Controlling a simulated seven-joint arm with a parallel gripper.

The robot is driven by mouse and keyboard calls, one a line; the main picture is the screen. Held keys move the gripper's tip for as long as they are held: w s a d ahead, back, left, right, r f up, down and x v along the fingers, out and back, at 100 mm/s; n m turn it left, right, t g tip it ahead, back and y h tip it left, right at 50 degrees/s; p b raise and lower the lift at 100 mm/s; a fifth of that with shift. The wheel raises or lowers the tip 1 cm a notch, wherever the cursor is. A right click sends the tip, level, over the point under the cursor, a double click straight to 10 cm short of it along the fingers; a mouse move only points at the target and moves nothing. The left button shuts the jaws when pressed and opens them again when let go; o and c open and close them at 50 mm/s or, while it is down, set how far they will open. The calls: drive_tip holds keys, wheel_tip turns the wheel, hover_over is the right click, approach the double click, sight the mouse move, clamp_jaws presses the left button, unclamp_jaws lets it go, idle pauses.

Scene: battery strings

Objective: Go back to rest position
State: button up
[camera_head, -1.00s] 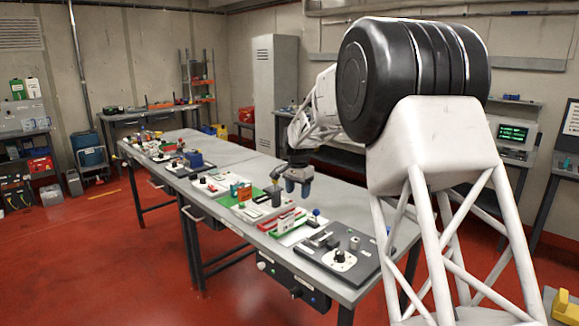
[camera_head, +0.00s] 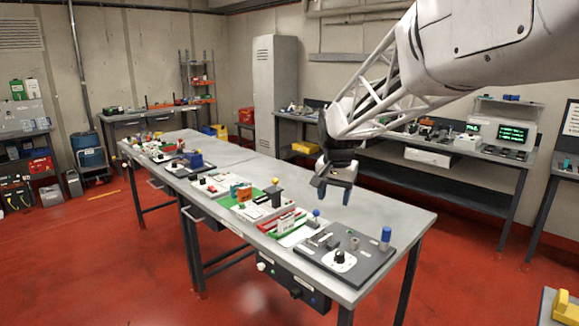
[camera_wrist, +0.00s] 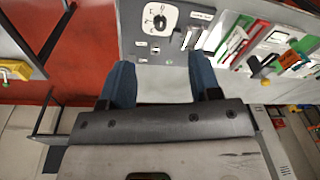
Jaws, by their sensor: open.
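My gripper (camera_head: 333,190) is open and empty, held in the air above the right part of the long grey workbench (camera_head: 405,212). Its two blue fingers point down, and they also show spread apart in the wrist view (camera_wrist: 162,85). The dial also shows at the top of the wrist view (camera_wrist: 159,18). No object is between the fingers.
Red and green trays (camera_head: 288,223) and a board with a yellow-topped post (camera_head: 275,190) stand left of the panel. More small parts lie farther along the bench. A rear bench (camera_head: 455,185) with a monitor (camera_head: 512,134) stands along the wall. The bench's back right is clear.

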drive_tip(key=s+d+f+n, duration=0.1)
drive_tip(key=s+d+f, duration=0.1)
drive_tip(key=s, duration=1)
drive_tip(key=s+d+f+n+t, duration=0.1)
drive_tip(key=s+d+f+n, duration=0.1)
drive_tip(key=s, duration=1.1)
drive_tip(key=s+d+f+n, duration=0.1)
drive_tip(key=s+d+f, duration=0.1)
drive_tip(key=s, duration=1.1)
drive_tip(key=shift+d+f+n, duration=0.15)
drive_tip(key=shift+d+n, duration=0.15)
drive_tip(key=shift+d, duration=0.15)
